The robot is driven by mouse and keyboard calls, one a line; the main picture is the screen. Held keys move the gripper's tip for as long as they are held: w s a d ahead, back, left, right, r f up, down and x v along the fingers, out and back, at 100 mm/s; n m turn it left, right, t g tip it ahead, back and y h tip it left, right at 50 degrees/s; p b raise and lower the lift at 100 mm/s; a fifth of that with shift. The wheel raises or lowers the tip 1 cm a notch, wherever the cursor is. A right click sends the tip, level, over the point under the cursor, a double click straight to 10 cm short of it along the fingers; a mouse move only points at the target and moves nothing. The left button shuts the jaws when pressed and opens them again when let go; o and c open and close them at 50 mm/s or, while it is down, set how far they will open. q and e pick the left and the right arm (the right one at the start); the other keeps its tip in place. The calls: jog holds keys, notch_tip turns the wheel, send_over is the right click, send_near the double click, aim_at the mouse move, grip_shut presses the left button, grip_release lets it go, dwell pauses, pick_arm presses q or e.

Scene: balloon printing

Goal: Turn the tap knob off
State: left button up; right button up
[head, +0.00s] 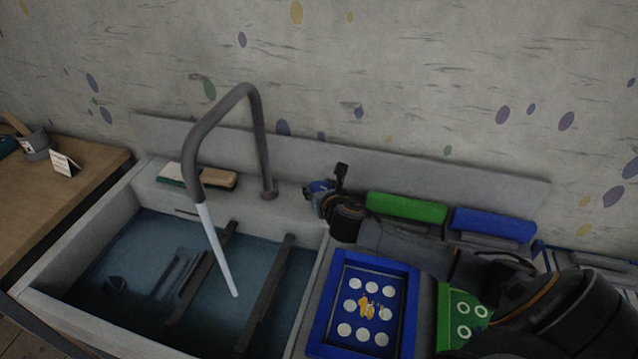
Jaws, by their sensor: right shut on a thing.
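A grey gooseneck tap (258,130) stands on the back ledge of the sink, and its spout hangs over the basin. A pale stream of water (217,248) runs from the spout into the basin. My right arm comes in from the right, and my right gripper (318,198) is at the ledge just right of the tap's base. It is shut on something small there. The tap knob cannot be made out clearly, as the gripper covers that spot. My left gripper is not in view.
The sink basin (85,290) holds bluish water with dark bars across it. Right of it lie a blue tray (318,320) with white discs and a green one (444,312). Green (405,208) and blue (492,224) blocks stand behind my right arm. A brush (215,179) lies on the ledge.

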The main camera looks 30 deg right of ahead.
jog(key=m+g+h+p, duration=0.1)
jog(key=m+h, duration=0.1)
jog(key=m+g+h+p, duration=0.1)
jog(key=m+h+p, duration=0.1)
jog(key=shift+a+r+m+g+h, duration=0.1)
jog(key=shift+r+m+g+h, duration=0.1)
jog(key=shift+m+g+h, duration=0.1)
jog(key=shift+w+m+g+h+p, duration=0.1)
jog(key=shift+m+g+h+p, duration=0.4)
jog(key=shift+m+g+h, duration=0.4)
jog(key=shift+f+m+g+h, duration=0.1)
jog(key=shift+m+g+h, duration=0.5)
jog(key=shift+m, duration=0.4)
jog(key=shift+f+m+g+h, duration=0.1)
jog(key=shift+m+g+h, duration=0.3)
jog(key=shift+m+g, duration=0.55)
jog(key=shift+f+m+g+h+b, duration=0.1)
jog(key=shift+m+g+h+b, duration=0.3)
jog(key=shift+m+g+b, duration=0.5)
jog(key=m+g+b, duration=0.2)
jog(key=shift+g, duration=0.35)
jog(key=shift+m+g+b, duration=0.75)
jog(key=shift+g+b, duration=0.1)
jog(key=shift+g, duration=0.15)
jog(key=o, duration=1.2)
jog(key=shift+c, duration=0.2)
